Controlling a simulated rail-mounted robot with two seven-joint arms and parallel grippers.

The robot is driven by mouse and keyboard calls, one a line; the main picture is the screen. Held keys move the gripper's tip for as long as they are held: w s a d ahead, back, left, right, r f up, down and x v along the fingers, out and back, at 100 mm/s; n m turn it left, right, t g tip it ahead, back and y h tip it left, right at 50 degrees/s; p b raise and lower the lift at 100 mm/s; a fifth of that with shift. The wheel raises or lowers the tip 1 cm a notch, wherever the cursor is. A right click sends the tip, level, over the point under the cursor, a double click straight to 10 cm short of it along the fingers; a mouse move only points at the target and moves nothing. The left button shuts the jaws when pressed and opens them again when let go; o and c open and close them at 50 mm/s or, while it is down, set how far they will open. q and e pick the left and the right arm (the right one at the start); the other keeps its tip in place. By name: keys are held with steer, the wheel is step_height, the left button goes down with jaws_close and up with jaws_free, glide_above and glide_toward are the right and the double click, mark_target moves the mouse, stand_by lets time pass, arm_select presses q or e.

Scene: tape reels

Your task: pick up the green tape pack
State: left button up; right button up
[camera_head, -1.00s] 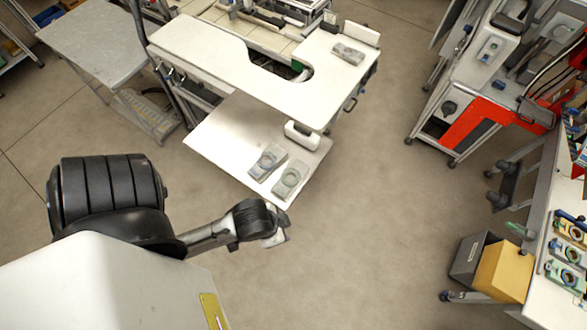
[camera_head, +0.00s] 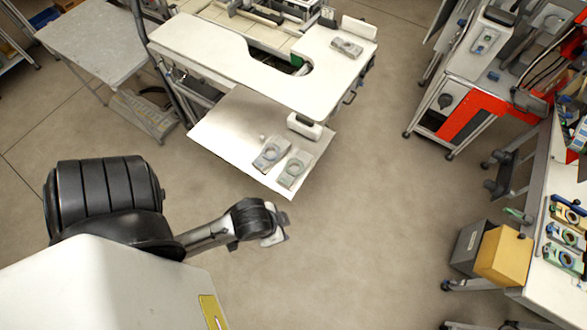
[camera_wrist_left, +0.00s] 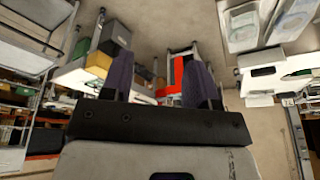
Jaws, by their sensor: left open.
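A pack with a green body (camera_head: 563,258) lies nearest in a row on the white table at the right edge of the head view. Beside it lie a blue-and-white pack (camera_head: 566,237) and a yellowish pack (camera_head: 568,215). My left gripper (camera_head: 277,230) is over bare floor near the middle of the head view, far to the left of this row. In the left wrist view its two dark fingers (camera_wrist_left: 163,85) stand apart with nothing between them. My right gripper is in neither view.
A white workstation (camera_head: 215,40) with a lower shelf (camera_head: 222,138) holding two grey packs (camera_head: 282,160) stands ahead. A yellow box (camera_head: 503,255) and a grey bin (camera_head: 470,247) are by the right table (camera_head: 545,300). Open floor (camera_head: 370,220) lies between.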

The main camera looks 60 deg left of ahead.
arm_select(q)
steer(key=shift+o, duration=0.2)
steer(key=shift+s+d, duration=0.1)
steer(key=shift+d, duration=0.1)
steer(key=o, duration=0.8)
steer(key=shift+a, duration=0.1)
